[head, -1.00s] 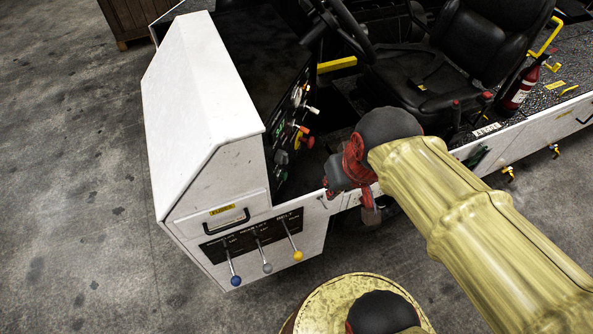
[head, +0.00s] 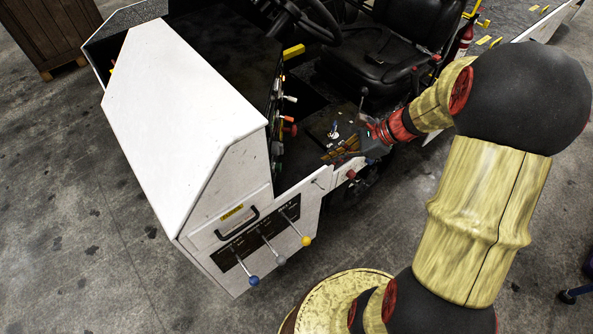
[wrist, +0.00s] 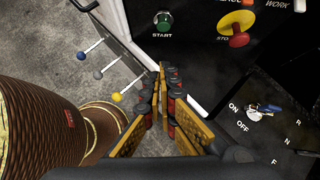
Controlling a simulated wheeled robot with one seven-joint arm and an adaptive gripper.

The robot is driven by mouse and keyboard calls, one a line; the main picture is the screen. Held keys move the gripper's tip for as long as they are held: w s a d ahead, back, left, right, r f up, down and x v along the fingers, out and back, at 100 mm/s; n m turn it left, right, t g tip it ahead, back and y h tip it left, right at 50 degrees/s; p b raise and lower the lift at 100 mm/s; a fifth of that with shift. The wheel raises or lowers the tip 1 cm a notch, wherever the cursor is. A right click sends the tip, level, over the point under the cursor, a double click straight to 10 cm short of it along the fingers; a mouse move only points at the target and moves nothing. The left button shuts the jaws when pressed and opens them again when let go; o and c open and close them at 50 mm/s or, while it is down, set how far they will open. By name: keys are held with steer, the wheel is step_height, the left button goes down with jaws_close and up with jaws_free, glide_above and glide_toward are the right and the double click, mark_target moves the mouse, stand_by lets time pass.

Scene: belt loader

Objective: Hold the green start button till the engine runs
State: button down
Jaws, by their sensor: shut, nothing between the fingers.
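The green start button (wrist: 163,22) sits on the black dash panel in the wrist view, with the word START under it. My gripper (wrist: 166,68) is shut and empty, its fingertips apart from the button, which shows beyond and just above them in the picture. In the head view my gripper (head: 328,157) is beside the black dash panel, over the cab opening.
A red stop knob (wrist: 238,38) on a yellow plate is right of the start button. A key switch (wrist: 258,112) is at right. Blue, grey and yellow levers (head: 305,240) stick out of the white side panel. A steering wheel (head: 318,25) and seat (head: 375,65) stand behind.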

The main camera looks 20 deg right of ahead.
mark_target(278, 167)
steer(key=shift+a+m, duration=0.1)
steer(key=shift+m, duration=0.3)
steer(key=shift+w, duration=0.1)
steer(key=b+x, duration=0.1)
steer(key=x, duration=0.3)
steer(key=a+r+b+x, duration=0.1)
steer(key=x, duration=0.2)
steer(key=b+x, duration=0.1)
steer(key=x, duration=0.3)
steer(key=shift+w+a+f, duration=0.1)
steer(key=shift+w+a, duration=0.6)
steer(key=shift+a, duration=0.3)
